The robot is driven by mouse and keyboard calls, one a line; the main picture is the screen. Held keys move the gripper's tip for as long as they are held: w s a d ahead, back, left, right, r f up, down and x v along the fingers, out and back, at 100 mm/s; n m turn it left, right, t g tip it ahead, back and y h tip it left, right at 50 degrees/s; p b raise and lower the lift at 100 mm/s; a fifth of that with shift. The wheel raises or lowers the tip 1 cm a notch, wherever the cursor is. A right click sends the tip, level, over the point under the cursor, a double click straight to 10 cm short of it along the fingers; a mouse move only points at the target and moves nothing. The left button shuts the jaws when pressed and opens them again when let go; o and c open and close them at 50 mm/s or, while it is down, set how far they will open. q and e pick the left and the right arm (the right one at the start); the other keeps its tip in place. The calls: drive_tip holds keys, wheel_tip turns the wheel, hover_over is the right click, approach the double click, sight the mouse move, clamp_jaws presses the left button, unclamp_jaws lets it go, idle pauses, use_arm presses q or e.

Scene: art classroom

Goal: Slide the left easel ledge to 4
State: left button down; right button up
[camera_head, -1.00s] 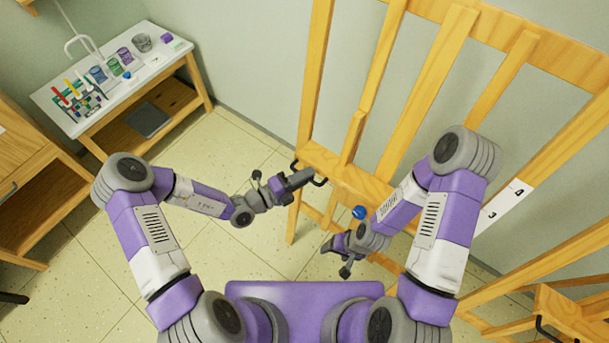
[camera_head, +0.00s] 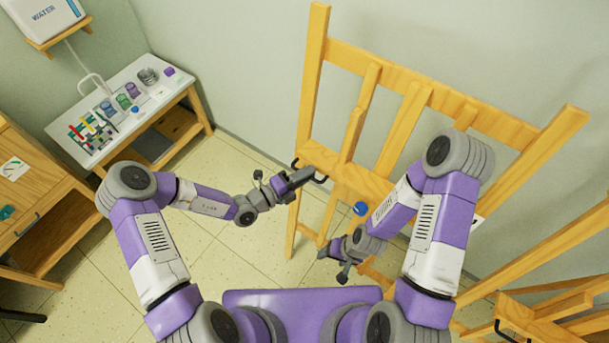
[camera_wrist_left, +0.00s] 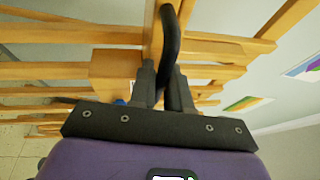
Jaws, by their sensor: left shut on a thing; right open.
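The left easel (camera_head: 312,75) is a wooden frame at centre right of the head view. Its ledge (camera_head: 345,178) crosses it, with black handles and a blue knob (camera_head: 361,209) below. My left gripper (camera_head: 314,174) is shut on the black ledge handle (camera_head: 323,180). In the left wrist view, the handle (camera_wrist_left: 172,35) runs between the fingertips (camera_wrist_left: 163,80). My right gripper (camera_head: 327,251) is open and empty, below and apart from the ledge. My right arm hides the ledge's right part and most of the white number strip (camera_head: 478,221); no numeral is readable now.
A second easel (camera_head: 515,315) stands at lower right, close to my right arm. Wooden cabinet (camera_head: 30,220) at left. Open floor lies between.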

use_arm(q)
drive_tip(key=shift+w+d+r+p, duration=0.1)
drive_tip(key=shift+w+r+p, duration=0.15)
drive_tip(key=shift+r, duration=0.5)
drive_tip(key=c, duration=1.2)
unclamp_jaws()
drive_tip(key=shift+s+r, duration=0.1)
drive_tip(key=shift+o, duration=0.2)
drive_tip(key=shift+f, duration=0.25)
drive_tip(key=shift+s+a, duration=0.1)
drive_tip(key=shift+a, duration=0.15)
drive_tip(key=v, duration=0.7)
